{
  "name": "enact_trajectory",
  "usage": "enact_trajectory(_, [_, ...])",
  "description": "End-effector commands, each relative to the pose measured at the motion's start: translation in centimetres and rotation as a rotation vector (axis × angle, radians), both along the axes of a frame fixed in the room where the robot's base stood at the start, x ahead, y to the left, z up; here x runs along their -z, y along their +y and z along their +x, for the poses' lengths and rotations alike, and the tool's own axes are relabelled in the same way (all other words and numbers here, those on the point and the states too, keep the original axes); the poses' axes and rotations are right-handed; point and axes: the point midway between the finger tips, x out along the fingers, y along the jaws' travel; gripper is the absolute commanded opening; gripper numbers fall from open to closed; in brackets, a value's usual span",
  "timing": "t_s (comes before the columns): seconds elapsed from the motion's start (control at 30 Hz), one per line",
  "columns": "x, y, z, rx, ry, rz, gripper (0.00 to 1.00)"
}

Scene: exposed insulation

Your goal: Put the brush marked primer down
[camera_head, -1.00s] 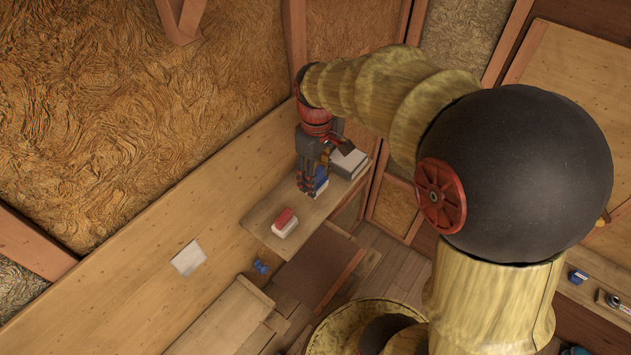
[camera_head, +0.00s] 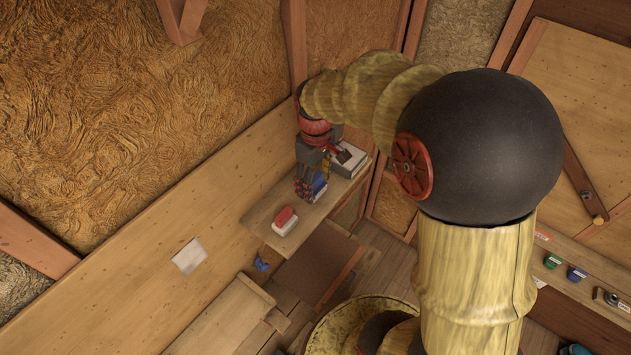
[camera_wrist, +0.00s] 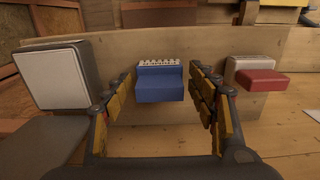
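A red-and-white block (camera_head: 285,221) lies on the shelf, also at right in the wrist view (camera_wrist: 258,78). A grey-and-white box (camera_head: 348,160) stands at the shelf's far end. A white sheet (camera_head: 189,256) is on the wooden panel. Shelf between blocks is clear.

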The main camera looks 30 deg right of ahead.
Motion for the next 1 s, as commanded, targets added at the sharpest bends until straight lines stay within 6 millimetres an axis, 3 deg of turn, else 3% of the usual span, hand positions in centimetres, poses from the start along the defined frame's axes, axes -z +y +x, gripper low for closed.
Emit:
enact_trajectory(0.4, [0.4, 0.0, 0.0, 0.000, 0.000, 0.000, 0.63])
enact_trajectory(0.8, [-5.7, 0.3, 0.0, 0.000, -0.002, 0.000, 0.63])
enact_trajectory(1.0, [-7.7, 0.5, -0.2, 0.005, -0.009, -0.002, 0.63])
